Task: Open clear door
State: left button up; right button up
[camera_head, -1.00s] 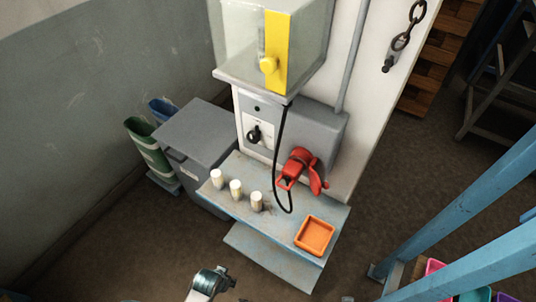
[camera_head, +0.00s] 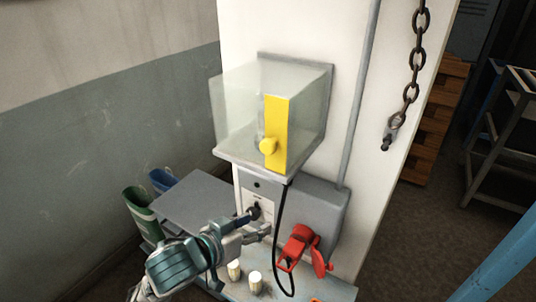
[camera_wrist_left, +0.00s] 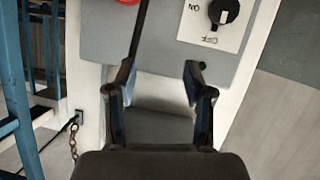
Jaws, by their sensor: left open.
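The clear door (camera_head: 236,112) is the front of a see-through box mounted high on the white pillar, and it looks shut. My left gripper (camera_head: 259,222) is open and empty, below the box and in front of the grey switch panel. The door and the knob do not show in that view. My right gripper is not in view.
The grey panel bears a black rotary switch (camera_wrist_left: 224,12), and a red device (camera_head: 303,246) and a black cable (camera_head: 281,215) are beside it. Cream cylinders (camera_head: 255,283) stand on the shelf below. A chain (camera_head: 413,70) hangs at the right. Space in front of the box looks clear.

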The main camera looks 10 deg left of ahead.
pick_arm(q)
jog(key=s+r+t, duration=0.1)
jog(key=s+r, duration=0.3)
jog(key=r, duration=0.3)
jog(key=s+r+t, duration=0.1)
jog(key=s+r, duration=0.3)
jog(key=r, duration=0.4)
jog(key=t, duration=0.3)
send_near(265, 148)
jog(key=shift+m, duration=0.3)
jog(key=p+x, duration=0.1)
jog(key=x, duration=0.9)
jog(key=shift+w+d, duration=0.1)
jog(key=shift+w, duration=0.25)
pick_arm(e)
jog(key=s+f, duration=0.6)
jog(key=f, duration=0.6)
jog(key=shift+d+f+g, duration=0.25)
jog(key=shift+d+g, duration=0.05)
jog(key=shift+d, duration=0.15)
pick_arm(q)
jog(key=c, duration=0.9)
grip_shut()
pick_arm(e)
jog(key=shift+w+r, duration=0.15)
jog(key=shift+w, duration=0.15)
